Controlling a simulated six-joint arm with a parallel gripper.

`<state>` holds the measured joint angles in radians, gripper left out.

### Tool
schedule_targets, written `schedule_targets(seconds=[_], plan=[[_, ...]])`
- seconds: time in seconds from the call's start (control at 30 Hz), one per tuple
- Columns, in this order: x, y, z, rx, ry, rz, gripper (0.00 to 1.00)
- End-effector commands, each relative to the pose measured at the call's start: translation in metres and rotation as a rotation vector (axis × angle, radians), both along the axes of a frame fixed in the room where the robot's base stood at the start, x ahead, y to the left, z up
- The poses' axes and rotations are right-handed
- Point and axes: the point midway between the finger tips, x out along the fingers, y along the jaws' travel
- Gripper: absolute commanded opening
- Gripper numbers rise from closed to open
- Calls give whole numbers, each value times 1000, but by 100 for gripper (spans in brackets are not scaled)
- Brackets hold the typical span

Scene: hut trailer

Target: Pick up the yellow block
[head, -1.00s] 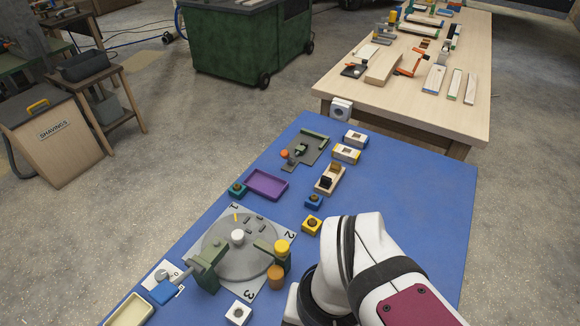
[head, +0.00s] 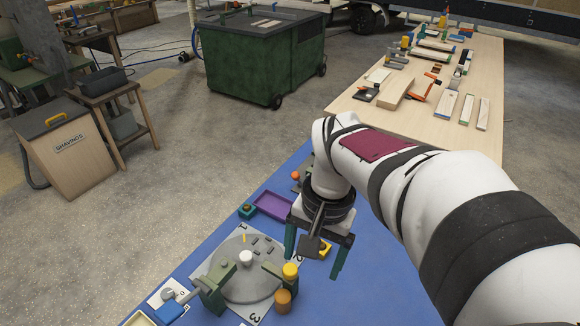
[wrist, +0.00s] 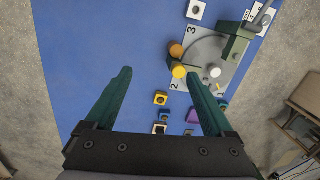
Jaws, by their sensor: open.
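The yellow block (head: 325,249) is small, with a dark round piece on top. It lies on the blue table top (head: 378,290), partly hidden behind my gripper in the head view. In the wrist view the whole yellow block (wrist: 160,98) shows between the lines of the two fingers, small and some way below them. My gripper (head: 313,266) has dark green fingers, spread apart with nothing between them, pointing down above the table. Its open fingers (wrist: 160,74) also show in the wrist view.
A grey turntable (head: 240,283) with a yellow-topped post (head: 291,270) and an orange cylinder (head: 283,300) stands left of my gripper. A purple tray (head: 273,205) and a teal block (head: 247,211) lie behind it. The blue table's right front is bare.

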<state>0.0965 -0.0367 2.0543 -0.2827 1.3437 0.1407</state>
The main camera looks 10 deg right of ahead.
Motion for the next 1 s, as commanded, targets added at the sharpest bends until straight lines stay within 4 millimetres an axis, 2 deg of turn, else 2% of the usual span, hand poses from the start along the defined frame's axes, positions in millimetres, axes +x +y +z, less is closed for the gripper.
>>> schedule_targets(seconds=[0.03,0.1,0.2,0.3,0.43,0.6,0.7,0.87,1.0], plan=[[41,-16,-10,-16,11,-46,88],[91,-40,-28,-41,12,-105,88],[140,-68,-57,-69,10,-171,88],[164,-83,-76,-84,7,-207,88],[170,-88,-99,-89,9,-216,88],[170,-87,-149,-88,10,-214,88],[170,-87,-171,-88,9,-215,88],[170,-87,-192,-88,7,-214,88],[171,-85,-221,-87,8,-214,88]])
